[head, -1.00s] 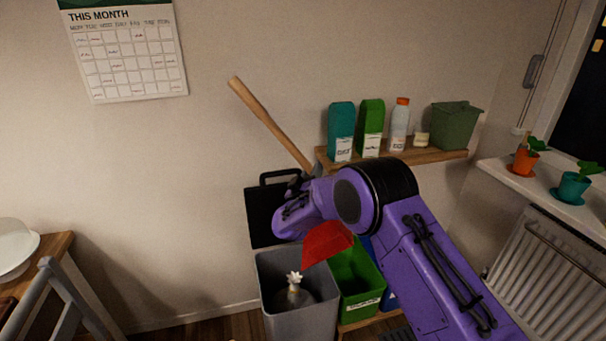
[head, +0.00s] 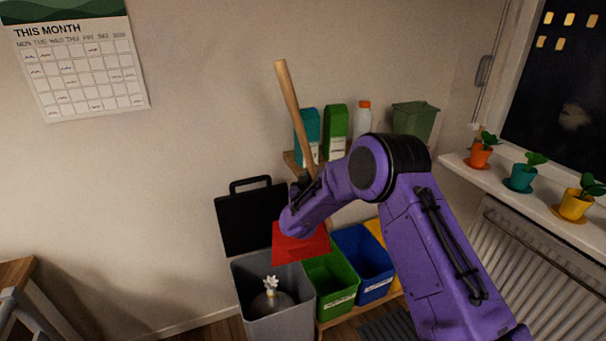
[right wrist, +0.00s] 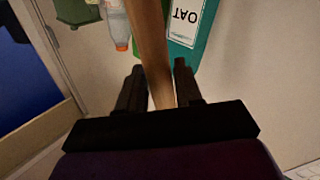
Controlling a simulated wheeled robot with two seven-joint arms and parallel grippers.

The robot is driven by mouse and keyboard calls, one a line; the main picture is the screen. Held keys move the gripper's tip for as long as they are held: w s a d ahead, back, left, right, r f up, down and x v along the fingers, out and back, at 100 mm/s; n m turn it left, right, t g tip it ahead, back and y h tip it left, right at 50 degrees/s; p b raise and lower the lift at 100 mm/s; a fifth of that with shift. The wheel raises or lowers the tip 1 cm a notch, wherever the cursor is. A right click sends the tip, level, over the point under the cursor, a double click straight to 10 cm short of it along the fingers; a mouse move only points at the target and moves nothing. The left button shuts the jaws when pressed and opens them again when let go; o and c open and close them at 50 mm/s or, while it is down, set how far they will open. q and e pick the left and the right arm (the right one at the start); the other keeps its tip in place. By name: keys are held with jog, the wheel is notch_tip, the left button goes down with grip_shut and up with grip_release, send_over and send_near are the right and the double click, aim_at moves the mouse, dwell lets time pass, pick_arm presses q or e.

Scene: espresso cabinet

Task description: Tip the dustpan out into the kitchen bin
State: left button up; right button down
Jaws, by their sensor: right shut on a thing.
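The red dustpan (head: 298,245) has a long wooden handle (head: 289,100) that stands up, leaning slightly left. My right gripper (right wrist: 158,88) is shut on the handle; in the head view my own wrist mostly hides it. The pan is over the back right rim of the grey kitchen bin (head: 285,326), near the green bin. I cannot tell what lies on the pan. The kitchen bin's black lid (head: 248,222) is open against the wall. Inside it is a dark rounded thing with a pale, tufted top (head: 271,287). My left gripper is not in view.
A green bin (head: 338,290) and a blue bin (head: 364,262) stand right of the grey one. A shelf with cartons (head: 335,132), a bottle (head: 362,120) and a green caddy (head: 413,120) is behind my right arm. Potted plants line the sill (head: 545,195).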

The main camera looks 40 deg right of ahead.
jog(key=s+d+f+m, duration=0.1)
jog(key=s+d+m, duration=0.2)
jog(key=d, duration=0.2)
jog(key=shift+g+y+p, duration=0.3)
jog(key=shift+g+p, duration=0.1)
jog(key=shift+p, duration=0.05)
